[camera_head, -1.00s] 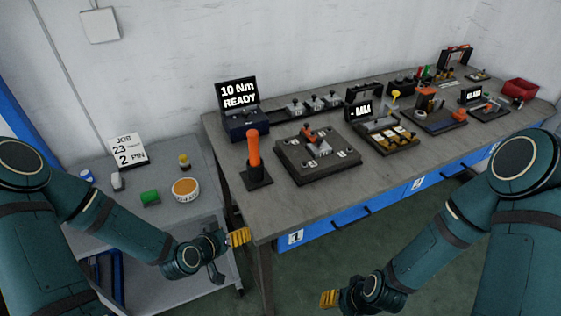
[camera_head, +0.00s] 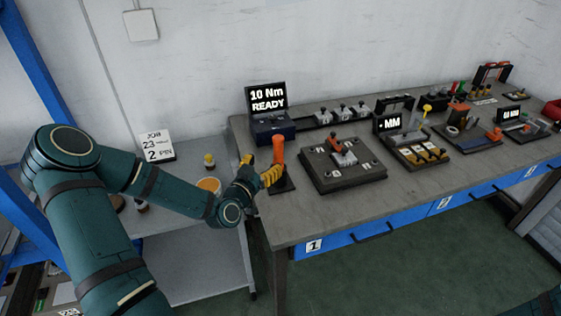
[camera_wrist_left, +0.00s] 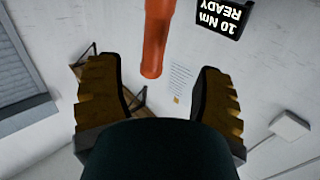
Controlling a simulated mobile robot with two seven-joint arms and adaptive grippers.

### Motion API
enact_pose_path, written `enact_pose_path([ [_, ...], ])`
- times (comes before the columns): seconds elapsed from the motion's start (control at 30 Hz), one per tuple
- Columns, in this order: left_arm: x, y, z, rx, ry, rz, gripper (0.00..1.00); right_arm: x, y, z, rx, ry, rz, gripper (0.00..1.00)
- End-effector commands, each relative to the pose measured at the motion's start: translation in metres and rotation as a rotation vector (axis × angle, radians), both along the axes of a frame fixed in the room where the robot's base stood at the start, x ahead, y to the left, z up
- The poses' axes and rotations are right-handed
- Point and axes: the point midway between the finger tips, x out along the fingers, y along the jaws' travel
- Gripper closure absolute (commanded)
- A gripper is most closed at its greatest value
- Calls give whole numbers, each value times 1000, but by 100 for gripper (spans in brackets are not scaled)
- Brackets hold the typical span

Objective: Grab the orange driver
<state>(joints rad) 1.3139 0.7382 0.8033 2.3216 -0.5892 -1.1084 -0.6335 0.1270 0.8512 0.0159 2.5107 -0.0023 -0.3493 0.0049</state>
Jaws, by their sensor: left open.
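The orange driver (camera_head: 278,151) stands upright in a black base (camera_head: 283,184) near the left end of the workbench. My left gripper (camera_head: 260,168), with yellow ridged fingers, is open at the left side of the driver. In the left wrist view, the driver (camera_wrist_left: 155,38) shows in the gap between the two open fingertips (camera_wrist_left: 155,72). I cannot tell how deep it sits between them. The fingers are not closed on it. My right gripper is out of view.
A torque display (camera_head: 268,98) reading "10 Nm READY" stands behind the driver. A dark fixture plate (camera_head: 322,176) lies to its right on the workbench (camera_head: 300,219). A lower grey side table (camera_head: 205,258) with small items is at left.

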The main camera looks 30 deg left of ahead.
Motion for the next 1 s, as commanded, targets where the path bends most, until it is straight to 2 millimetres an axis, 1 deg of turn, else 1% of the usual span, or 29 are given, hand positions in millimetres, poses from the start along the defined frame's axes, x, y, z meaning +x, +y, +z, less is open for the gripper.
enact_pose_path([
  [0.03,9,0,0,-1,-3,0,33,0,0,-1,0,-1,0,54],
  [0.1,17,1,0,-2,-1,-1,33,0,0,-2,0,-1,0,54],
  [0.37,35,1,0,-2,-1,0,33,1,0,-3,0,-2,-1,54],
  [0.53,60,-3,2,-5,-1,-1,33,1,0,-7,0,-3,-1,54],
  [0.63,72,-1,2,-2,0,0,33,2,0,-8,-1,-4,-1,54],
  [0.77,79,-1,3,-2,1,-1,33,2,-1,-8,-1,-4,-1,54],
  [0.97,80,-1,3,-2,1,-1,33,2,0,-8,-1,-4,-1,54],
  [1.0,80,-1,3,-1,1,-1,38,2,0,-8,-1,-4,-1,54],
])
